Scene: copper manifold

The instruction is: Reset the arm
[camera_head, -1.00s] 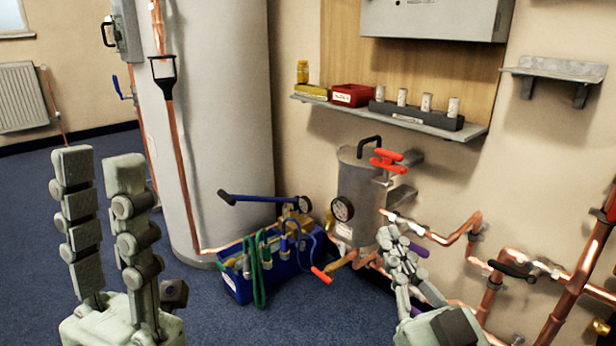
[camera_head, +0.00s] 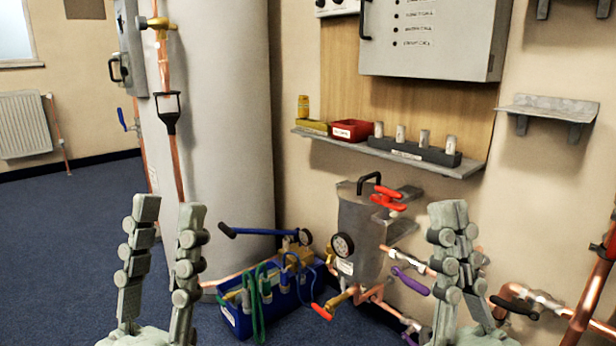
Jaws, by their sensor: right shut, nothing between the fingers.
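My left gripper (camera_head: 167,215) stands upright at the lower left. Its two fingers point up with a clear gap between them, so it is open and empty. My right gripper (camera_head: 455,225) stands upright at the lower right. Its fingers come together at the tips and hold nothing. It is in front of the copper pipework and hides part of it. Neither gripper appears to hold any object.
A grey canister (camera_head: 362,235) with a gauge and red handle stands between my grippers. A blue pump box (camera_head: 237,320) with hoses sits on the floor. A shelf (camera_head: 335,143) holds small parts. A large cylinder (camera_head: 230,120) stands behind. Copper pipes (camera_head: 585,290) run at right.

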